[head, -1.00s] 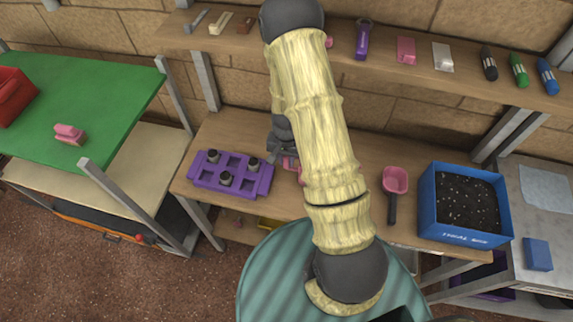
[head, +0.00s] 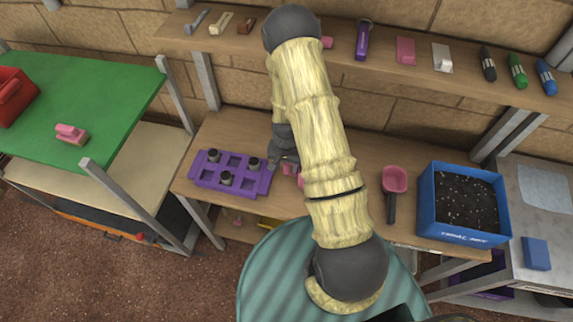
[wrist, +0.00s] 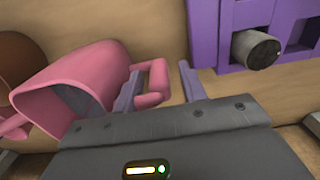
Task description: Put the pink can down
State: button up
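The pink can (wrist: 85,78) is a small watering can with a loop handle, at the left of the wrist view with its mouth facing the camera. In the head view a bit of the can (head: 289,169) shows beside my arm on the wooden bench (head: 225,131); the arm hides the rest. My gripper (wrist: 158,80) is open, its two fingers apart around the handle. One finger is between can body and handle, and a gap shows between the handle and the other. The gripper also shows in the head view (head: 284,160), partly hidden.
A purple tray (head: 232,186) with several grey plugs stands left of the can. A pink scoop (head: 395,180) and a blue box of soil (head: 467,234) are to the right. A shelf (head: 385,66) with tools runs above. A green table (head: 85,95) is at left.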

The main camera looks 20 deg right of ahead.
jog(key=shift+w+r, duration=0.2)
jog(key=shift+r, duration=0.55)
notch_tip(320, 180, up, 11)
jog(key=b, duration=0.2)
jog(key=shift+s, duration=0.25)
jog(key=s+a+r+n+t, duration=0.2)
jog(key=s+a+r+n, duration=0.2)
jog(key=s+r, duration=0.7)
notch_tip(320, 180, up, 3)
jog(key=n, duration=0.2)
jog(key=shift+n+t, duration=0.3)
jog(key=shift+n, duration=0.1)
